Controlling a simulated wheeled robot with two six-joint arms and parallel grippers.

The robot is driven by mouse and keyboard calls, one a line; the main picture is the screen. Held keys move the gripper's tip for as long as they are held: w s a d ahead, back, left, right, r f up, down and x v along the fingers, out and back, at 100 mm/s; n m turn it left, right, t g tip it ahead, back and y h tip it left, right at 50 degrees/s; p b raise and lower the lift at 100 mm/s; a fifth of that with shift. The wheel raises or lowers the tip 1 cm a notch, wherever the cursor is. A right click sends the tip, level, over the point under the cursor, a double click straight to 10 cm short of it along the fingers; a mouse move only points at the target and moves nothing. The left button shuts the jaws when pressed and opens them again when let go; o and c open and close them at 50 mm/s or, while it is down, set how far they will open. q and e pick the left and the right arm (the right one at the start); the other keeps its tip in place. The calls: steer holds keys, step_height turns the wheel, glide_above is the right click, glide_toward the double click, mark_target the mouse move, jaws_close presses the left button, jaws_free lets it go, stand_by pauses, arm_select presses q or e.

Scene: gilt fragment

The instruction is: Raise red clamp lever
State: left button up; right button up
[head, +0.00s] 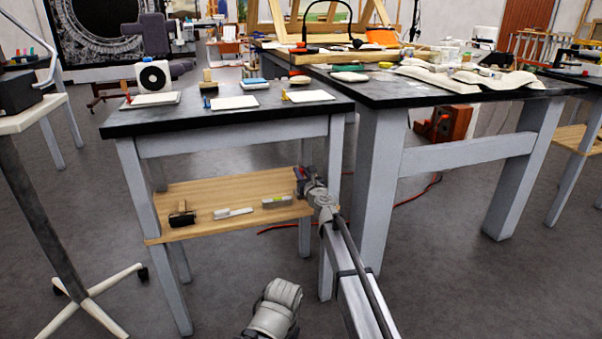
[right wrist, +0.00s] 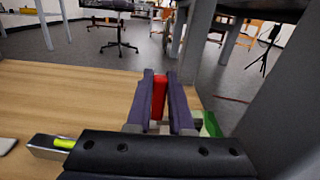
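The red clamp lever (right wrist: 159,97) stands upright between the two dark fingers of my right gripper (right wrist: 162,100) in the right wrist view. The fingers lie close against both its sides and look shut on it. In the head view my right gripper (head: 303,179) is at the right end of the wooden lower shelf (head: 215,190), beside a grey table leg. The lever shows there only as a small red patch, mostly hidden by the gripper. A green part (right wrist: 211,124) shows just right of the fingers in the wrist view. My left gripper is not in view.
A spirit level (head: 276,201), a white-handled brush (head: 233,213) and a black-headed tool (head: 182,214) lie on the shelf. The black table top (head: 190,116) above holds several small items. A second table (head: 420,95) stands to the right.

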jaws_close()
steer(key=shift+s+a+f+n, duration=0.15)
steer(key=shift+a+n, duration=0.15)
steer(key=shift+n, duration=0.3)
steer(key=shift+s+a+r+n, duration=0.1)
steer(key=shift+a+n, duration=0.2)
steer(key=shift+n, duration=0.3)
steer(key=n, duration=0.1)
steer(key=a+n, duration=0.1)
steer(key=shift+s+f+n+b, duration=0.15)
steer(key=shift+f+n+b, duration=0.15)
steer(key=shift+f+b, duration=0.1)
steer(key=n, duration=0.1)
steer(key=a+n, duration=0.1)
steer(key=shift+s+f+n+b, duration=0.2)
steer(key=shift+f+n+b, duration=0.1)
steer(key=shift+n+b, duration=0.1)
steer(key=shift+s+a+f+n+b, duration=0.1)
steer(key=shift+a+f+n+b, duration=0.25)
steer(key=shift+n, duration=0.6)
steer(key=shift+s+a+f+n+b, duration=0.1)
steer(key=shift+a+f+n+b, duration=0.2)
steer(key=shift+n, duration=0.65)
steer(key=o, duration=0.6)
jaws_free()
steer(key=shift+c, duration=0.2)
